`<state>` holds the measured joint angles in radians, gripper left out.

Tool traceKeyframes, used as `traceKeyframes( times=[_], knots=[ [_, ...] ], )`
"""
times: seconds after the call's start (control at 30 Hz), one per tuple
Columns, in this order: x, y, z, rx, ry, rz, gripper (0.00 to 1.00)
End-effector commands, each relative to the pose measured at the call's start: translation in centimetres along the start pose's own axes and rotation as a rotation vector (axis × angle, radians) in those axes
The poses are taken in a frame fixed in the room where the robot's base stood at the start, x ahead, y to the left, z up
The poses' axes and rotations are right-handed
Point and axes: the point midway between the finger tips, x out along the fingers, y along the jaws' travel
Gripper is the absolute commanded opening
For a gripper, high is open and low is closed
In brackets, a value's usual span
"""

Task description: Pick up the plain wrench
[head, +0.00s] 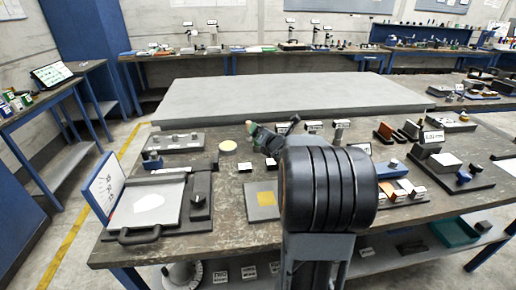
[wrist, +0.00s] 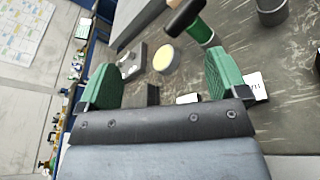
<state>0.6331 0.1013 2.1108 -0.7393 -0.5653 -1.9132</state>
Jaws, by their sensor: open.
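I cannot pick out a plain wrench for certain in either view. My gripper (wrist: 162,75) is open and empty, its two green finger pads wide apart over the worktable. In the head view my gripper (head: 262,135) is small and partly hidden behind my own dark arm. A pale yellow disc (wrist: 167,58) lies beyond the gap between the fingers. My arm covers the middle of the table in the head view.
A raised grey slab (head: 290,95) stands behind.

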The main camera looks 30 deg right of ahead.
Motion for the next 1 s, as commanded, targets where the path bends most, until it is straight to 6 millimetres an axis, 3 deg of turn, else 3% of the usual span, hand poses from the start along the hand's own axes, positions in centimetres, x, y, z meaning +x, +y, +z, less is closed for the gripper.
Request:
traceKeyframes(
  times=[0.03, 0.1, 0.33, 0.47, 0.8, 1.0],
  knots=[
    [0.8, -2.2, -0.6, -0.118, -0.015, 0.038, 0.92],
    [1.2, -3.6, -0.5, -0.284, -0.039, 0.102, 0.92],
    [1.6, -6.3, -0.7, -0.599, -0.101, 0.228, 0.92],
    [2.9, -6.3, -0.7, -0.656, -0.115, 0.254, 0.92],
    [8.3, -4.7, -0.4, -0.663, -0.118, 0.255, 0.92],
    [9.6, -4.4, -0.4, -0.662, -0.118, 0.254, 0.92]
  ],
)
